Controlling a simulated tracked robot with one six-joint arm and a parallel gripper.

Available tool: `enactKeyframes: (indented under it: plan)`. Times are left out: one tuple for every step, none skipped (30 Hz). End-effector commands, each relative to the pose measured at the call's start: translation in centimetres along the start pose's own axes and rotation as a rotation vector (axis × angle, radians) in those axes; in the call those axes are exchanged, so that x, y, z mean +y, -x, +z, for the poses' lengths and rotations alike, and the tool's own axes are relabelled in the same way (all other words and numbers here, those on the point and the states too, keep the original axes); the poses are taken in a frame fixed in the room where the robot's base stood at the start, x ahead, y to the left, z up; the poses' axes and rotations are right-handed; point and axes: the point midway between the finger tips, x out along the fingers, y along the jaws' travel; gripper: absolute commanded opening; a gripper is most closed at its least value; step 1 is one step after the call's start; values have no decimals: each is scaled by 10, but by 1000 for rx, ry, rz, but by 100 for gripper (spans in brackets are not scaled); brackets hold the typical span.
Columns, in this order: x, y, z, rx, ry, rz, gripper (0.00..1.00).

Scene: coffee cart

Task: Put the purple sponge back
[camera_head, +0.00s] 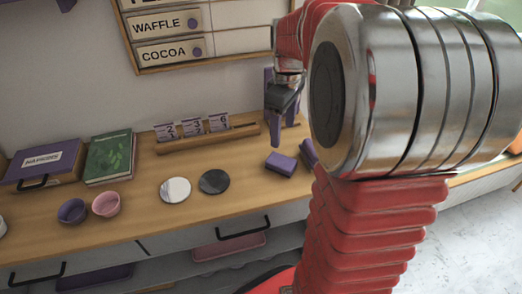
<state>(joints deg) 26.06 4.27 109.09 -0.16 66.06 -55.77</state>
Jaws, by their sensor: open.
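A purple block that looks like the purple sponge (281,163) lies flat on the wooden counter, right of the middle. My gripper (284,115) is open, points down and is above and behind the block in the picture, apart from it. Nothing shows between its fingers. Another purple piece (308,152) lies just right of the block, partly hidden by my arm. I cannot tell what it is. My arm covers the right side of the view.
A wooden rack with number cards (205,134) stands at the back. Two coasters, white (175,190) and black (214,181), lie in front. Purple (72,211) and pink (106,204) bowls, a green book (109,157) and a purple napkin box (43,163) are at left.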

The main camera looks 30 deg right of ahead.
Motion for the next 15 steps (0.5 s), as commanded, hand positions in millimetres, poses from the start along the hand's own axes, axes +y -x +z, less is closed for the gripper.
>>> enactKeyframes:
  plan:
    - [-5,3,-1,5,-6,8,63]
    - [-9,5,-2,9,-12,13,63]
    - [-14,8,-4,15,-22,21,63]
    - [-19,10,-5,20,-29,26,63]
    - [-23,13,-6,27,-39,34,63]
    - [-30,16,-7,35,-51,43,63]
    - [-35,19,-8,42,-60,49,63]
    - [-40,21,-9,48,-71,56,63]
    - [-47,24,-10,57,-84,63,63]
    - [-52,26,-11,65,-94,70,63]
    - [-58,28,-12,72,-104,76,63]
    - [-64,31,-12,83,-118,84,63]
    - [-69,33,-13,90,-127,89,63]
    - [-75,35,-13,98,-137,94,63]
    - [-81,37,-13,109,-151,100,63]
